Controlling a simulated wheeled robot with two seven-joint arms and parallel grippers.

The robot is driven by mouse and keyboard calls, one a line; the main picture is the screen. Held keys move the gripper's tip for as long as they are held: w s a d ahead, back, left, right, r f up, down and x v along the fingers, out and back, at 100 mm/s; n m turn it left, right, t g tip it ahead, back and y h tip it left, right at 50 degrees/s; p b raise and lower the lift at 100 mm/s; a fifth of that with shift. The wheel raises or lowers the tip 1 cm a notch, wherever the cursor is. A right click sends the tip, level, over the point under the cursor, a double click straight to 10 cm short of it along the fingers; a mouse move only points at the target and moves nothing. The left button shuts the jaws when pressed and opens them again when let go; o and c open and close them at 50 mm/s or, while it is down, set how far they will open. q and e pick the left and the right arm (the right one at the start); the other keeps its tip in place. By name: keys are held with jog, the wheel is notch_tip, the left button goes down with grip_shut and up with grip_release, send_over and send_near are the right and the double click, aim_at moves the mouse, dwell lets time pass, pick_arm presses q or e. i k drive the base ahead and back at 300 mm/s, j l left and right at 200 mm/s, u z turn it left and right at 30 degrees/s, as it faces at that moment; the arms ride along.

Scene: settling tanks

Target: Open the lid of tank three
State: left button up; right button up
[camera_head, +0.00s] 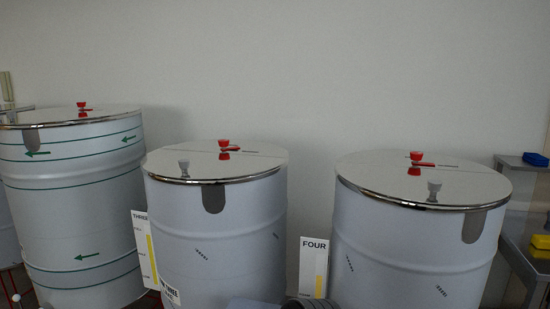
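Tank three (215,235) is the pale grey drum in the middle. A label on its lower front (170,290) ends in "THREE", and a sign reading "THREE" (145,245) stands at its left side. Its shiny metal lid (255,160) lies flat on the rim and looks closed. A grey knob (183,164) stands near the lid's front left, and a red valve-like fitting (223,144) stands near the middle, mirrored in the lid. A dark grey tab (213,199) hangs at the front rim. The tank's bottom is out of frame. Neither gripper is in view.
Tank four (400,240), with its sign (313,265), stands at right under a similar lid. A drum with green bands (75,205) stands at left. Dark shelves (525,240) holding a yellow item are at far right. Grey shapes at the bottom middle are cut off and unclear.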

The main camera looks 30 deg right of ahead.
aim_at(188, 166)
jog(key=i+j+z, duration=0.4)
jog(key=j+z, duration=0.2)
jog(key=i+j+z, duration=0.1)
jog(key=j+z, duration=0.25)
jog(key=i+j+z, duration=0.1)
jog(key=j+z, duration=0.2)
jog(key=j, duration=0.15)
jog(key=j+z, duration=0.3)
jog(key=j, duration=0.1)
